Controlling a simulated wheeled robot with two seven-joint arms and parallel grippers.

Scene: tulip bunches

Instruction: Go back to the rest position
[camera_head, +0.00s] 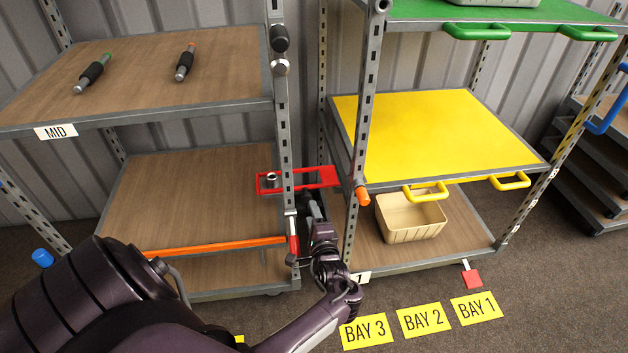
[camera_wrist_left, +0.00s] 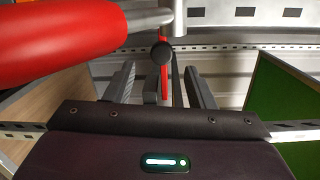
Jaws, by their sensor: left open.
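My left gripper (camera_head: 313,205) is in the gap between the left rack and the middle rack, next to the left rack's front post, just below a red bracket (camera_head: 318,177). In the left wrist view my left gripper (camera_wrist_left: 160,85) is open, with its fingers spread apart. A black round knob (camera_wrist_left: 162,53) and a thin red part (camera_wrist_left: 164,82) show between the fingers; I cannot tell their distance. A large red grip (camera_wrist_left: 60,40) on a metal rod is close at upper left. My right gripper is out of view.
The left rack's MID shelf (camera_head: 130,75) carries two black-gripped tools. The middle rack has a yellow shelf (camera_head: 440,130) with yellow handles, and a beige bin (camera_head: 410,218) below. A green panel (camera_wrist_left: 285,105) is close at right in the wrist view. Floor shows near the BAY signs.

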